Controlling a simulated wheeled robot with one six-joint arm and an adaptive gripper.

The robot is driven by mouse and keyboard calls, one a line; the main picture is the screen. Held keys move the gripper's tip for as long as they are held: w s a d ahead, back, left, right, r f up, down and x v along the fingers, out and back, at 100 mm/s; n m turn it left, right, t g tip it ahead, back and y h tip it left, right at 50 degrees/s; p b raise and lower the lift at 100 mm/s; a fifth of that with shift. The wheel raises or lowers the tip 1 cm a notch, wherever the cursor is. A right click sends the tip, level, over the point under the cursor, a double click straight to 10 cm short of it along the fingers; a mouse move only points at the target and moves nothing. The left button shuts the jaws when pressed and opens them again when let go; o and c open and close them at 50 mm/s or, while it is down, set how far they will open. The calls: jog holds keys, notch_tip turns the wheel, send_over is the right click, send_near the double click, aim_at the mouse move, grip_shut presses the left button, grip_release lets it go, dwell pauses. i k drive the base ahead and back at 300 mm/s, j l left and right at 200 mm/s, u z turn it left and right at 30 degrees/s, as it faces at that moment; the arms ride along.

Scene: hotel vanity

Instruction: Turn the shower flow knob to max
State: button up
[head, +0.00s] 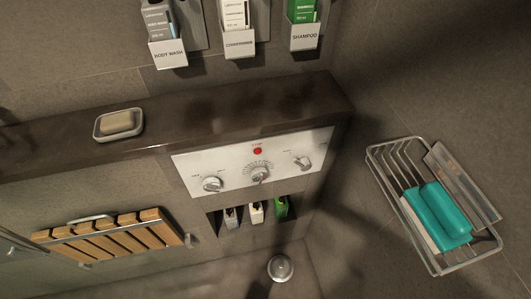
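A white control panel (190,161) is set in the tiled wall below a dark ledge. It carries three metal knobs: a left knob (212,184), a middle knob (260,175) with a ring of tick marks around it, and a right knob (303,163) with a lever-like grip. A red button or light (257,151) sits above the middle knob. The lettering is too small to read, so I cannot tell which knob is the flow knob or its exact setting. My gripper is not in view.
The dark ledge (210,118) juts out above the panel, with a soap dish (98,129) on it. A recess with small bottles (256,212) lies below. A wire basket (375,153) is at right, a slatted wooden seat (120,232) at left. Labelled dispensers (168,52) hang above.

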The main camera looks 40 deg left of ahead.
aim_at(211, 184)
jog(key=u, duration=1.35)
